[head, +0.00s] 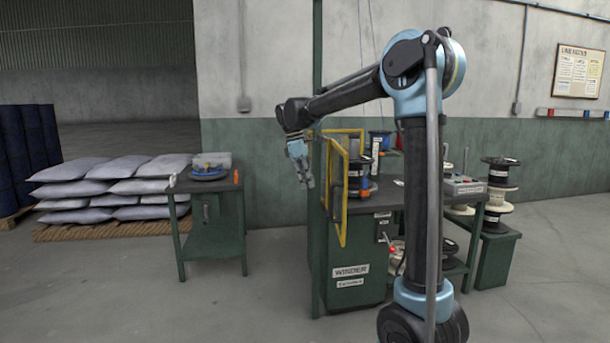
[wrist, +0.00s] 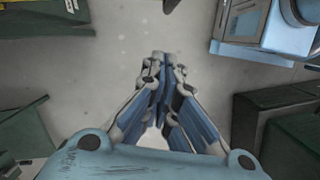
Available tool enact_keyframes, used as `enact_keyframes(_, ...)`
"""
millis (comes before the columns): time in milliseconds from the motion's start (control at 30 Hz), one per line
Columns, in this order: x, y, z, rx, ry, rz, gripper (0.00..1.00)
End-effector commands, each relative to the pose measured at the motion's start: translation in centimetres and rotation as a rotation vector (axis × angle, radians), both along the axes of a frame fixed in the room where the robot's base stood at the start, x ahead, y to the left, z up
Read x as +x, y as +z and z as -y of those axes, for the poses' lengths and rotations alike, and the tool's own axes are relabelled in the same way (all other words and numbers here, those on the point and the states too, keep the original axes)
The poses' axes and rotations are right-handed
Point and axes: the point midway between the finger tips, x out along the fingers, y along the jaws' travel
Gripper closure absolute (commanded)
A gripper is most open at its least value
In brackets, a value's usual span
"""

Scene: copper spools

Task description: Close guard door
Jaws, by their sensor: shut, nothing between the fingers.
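The guard door (head: 345,205) is a yellow frame on the left front side of the dark green winder machine (head: 347,265). It stands swung out from the machine, so the spool area behind it shows. A dark handle shows on the frame. My gripper (head: 307,181) hangs just left of the door at the height of its middle, pointing down. I cannot tell whether it touches the frame. The fingers are shut and empty. In the wrist view the closed fingertips (wrist: 164,58) are over grey floor. The door cannot be made out clearly there.
A green side table (head: 212,187) with a blue tray (head: 209,175) stands left of the machine. Sacks (head: 110,187) on a pallet are farther left. A green stand (head: 497,258) with spools (head: 499,175) is at right. The floor at front left is clear.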

Motion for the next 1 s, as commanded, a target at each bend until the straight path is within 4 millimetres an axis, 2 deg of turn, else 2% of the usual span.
enact_keyframes(233, -0.1, -4.0, 1.2, 0.000, -0.003, 0.001, 1.00)
enact_keyframes(400, -0.3, -3.8, 3.7, 0.000, -0.004, 0.001, 1.00)
enact_keyframes(500, -0.4, -3.8, 4.4, 0.000, -0.003, 0.001, 1.00)
enact_keyframes(1000, -0.5, -3.8, 5.0, 0.000, 0.000, 0.001, 1.00)
